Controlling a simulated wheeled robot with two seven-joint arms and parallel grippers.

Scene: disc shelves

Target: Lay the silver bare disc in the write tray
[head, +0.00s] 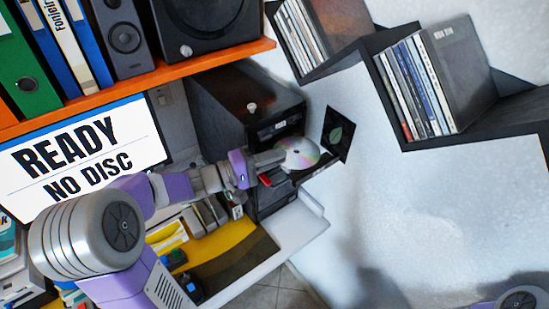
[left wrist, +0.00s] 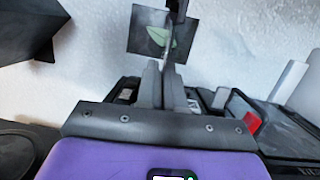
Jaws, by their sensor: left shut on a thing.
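The silver disc (head: 299,152) is held out in front of the black disc drive tower (head: 277,130) in the head view. My left gripper (head: 281,158) is shut on its left edge. In the left wrist view the fingers (left wrist: 164,88) are closed together, and the disc (left wrist: 168,45) shows nearly edge-on above their tips. A dark flat part (head: 308,170) shows just below and right of the disc; I cannot tell whether it is the write tray or whether the disc touches it. My right gripper is not in view.
A screen (head: 85,158) reads "READY NO DISC". An orange shelf (head: 190,67) with binders and speakers runs above. A dark card with a leaf (head: 338,133) is on the wall close behind the disc. Dark wall shelves (head: 420,143) hold cases at the upper right. A red item (head: 265,180) is below the gripper.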

